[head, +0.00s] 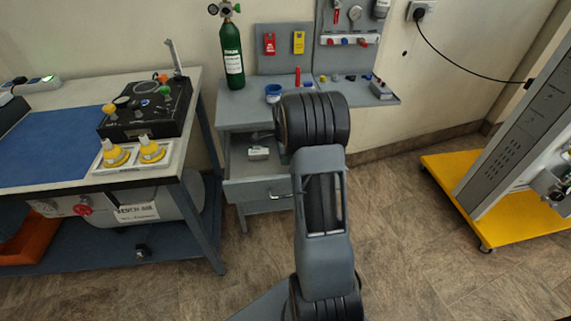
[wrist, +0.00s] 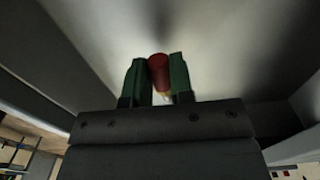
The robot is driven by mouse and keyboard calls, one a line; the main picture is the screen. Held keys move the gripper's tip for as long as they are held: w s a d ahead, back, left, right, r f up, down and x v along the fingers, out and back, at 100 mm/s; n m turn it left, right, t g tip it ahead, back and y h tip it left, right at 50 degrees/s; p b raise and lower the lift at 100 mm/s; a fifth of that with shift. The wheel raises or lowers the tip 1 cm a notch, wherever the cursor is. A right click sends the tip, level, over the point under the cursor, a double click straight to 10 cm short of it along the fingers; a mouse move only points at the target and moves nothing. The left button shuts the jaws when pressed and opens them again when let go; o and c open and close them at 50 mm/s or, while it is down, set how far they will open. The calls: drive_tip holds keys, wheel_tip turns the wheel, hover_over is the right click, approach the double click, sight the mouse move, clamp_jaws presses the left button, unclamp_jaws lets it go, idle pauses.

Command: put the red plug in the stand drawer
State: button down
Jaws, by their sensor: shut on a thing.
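The red plug (wrist: 158,72) is between the two green fingers of my gripper (wrist: 159,82) in the wrist view. The fingers are shut on its sides, and a small pale tip shows below its red body. A pale grey surface with darker grey sides lies close around it; I cannot tell whether the plug touches it. In the head view my arm covers the gripper and the plug. The stand drawer (head: 252,191) is the grey front with a handle, low on the grey stand (head: 236,112). My arm hides its right part.
An open bay above the drawer front holds a small white item (head: 258,153). On the stand top are a green cylinder (head: 232,55), a blue cup (head: 273,93) and a red upright piece (head: 298,76). A bench (head: 50,137) stands left, a yellow-based cabinet (head: 510,221) right.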

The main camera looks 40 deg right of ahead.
drive_tip(key=shift+f, duration=1.4)
drive_tip(key=shift+f, duration=0.2)
drive_tip(key=c, duration=1)
unclamp_jaws()
